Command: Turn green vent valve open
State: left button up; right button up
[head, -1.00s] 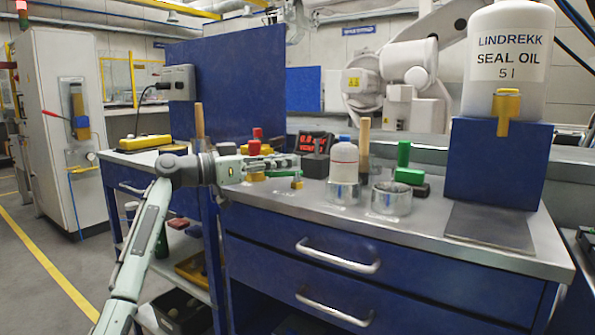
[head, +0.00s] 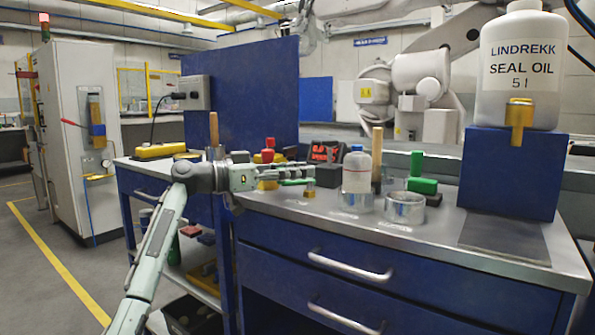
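A small brass valve (head: 310,190) stands on the grey bench top. A thin green lever (head: 296,182) runs left from it, just below my fingers; this looks like the green vent valve. My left gripper (head: 303,172) reaches in from the left, its fingers level and pointing right, close above the lever. I cannot tell whether they touch it, or how far apart the fingers are. My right gripper is not in view.
A white bottle with a blue cap (head: 357,172) and a metal ring (head: 405,208) stand just right of the valve. Behind are a red digital display (head: 325,151) and a red-topped yellow item (head: 268,157). A green-handled block (head: 421,184) lies farther right.

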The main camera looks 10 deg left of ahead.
pick_arm(q)
jog(key=v, duration=1.2)
